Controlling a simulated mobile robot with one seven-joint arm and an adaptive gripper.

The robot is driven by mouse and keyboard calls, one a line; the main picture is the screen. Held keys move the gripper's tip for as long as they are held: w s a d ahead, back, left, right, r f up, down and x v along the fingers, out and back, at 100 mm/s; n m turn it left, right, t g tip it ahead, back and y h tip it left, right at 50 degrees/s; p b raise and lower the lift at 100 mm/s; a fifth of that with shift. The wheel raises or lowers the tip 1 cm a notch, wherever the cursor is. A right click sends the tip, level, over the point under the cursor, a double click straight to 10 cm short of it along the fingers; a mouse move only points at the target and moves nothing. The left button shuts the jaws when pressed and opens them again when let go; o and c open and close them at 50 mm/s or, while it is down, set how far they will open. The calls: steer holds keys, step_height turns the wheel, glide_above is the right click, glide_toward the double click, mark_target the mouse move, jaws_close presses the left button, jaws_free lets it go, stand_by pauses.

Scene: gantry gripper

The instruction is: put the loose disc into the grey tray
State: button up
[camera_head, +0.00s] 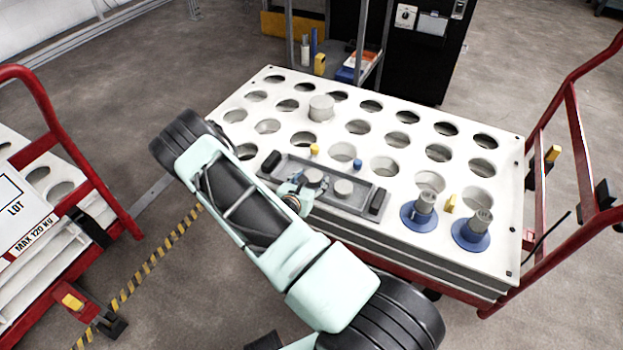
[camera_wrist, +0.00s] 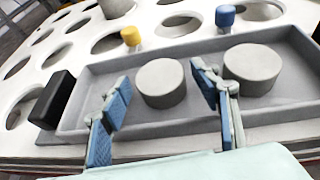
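The grey tray (camera_head: 372,190) lies on the white holed plate, with a black block at each end; it also shows in the wrist view (camera_wrist: 275,118). Two short grey discs stand in the tray, a left one (camera_wrist: 161,83) and a right one (camera_wrist: 252,69). A third, pale grey disc (camera_head: 321,107) sits outside the tray on the plate behind it; its lower part shows at the wrist view's top edge (camera_wrist: 117,7). My gripper (camera_wrist: 161,76) is open over the tray, its blue-padded fingers either side of the left disc with visible gaps. I cannot tell its exact height.
A yellow peg (camera_head: 314,149) and a blue peg (camera_head: 357,164) stand behind the tray. Two grey fittings on blue flanges (camera_head: 420,215) (camera_head: 470,235) stand to the right. A red cart rail (camera_head: 583,150) rises at the right. The plate has many open holes.

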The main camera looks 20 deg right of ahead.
steer(key=shift+r, duration=0.25)
steer(key=shift+s+a+r+p, duration=0.15)
steer(key=shift+s+a+p, duration=0.05)
steer(key=shift+a+p, duration=0.1)
steer(key=p+v, duration=0.2)
steer(key=v, duration=0.9)
steer(key=shift+p, duration=0.35)
steer(key=shift+s, duration=0.1)
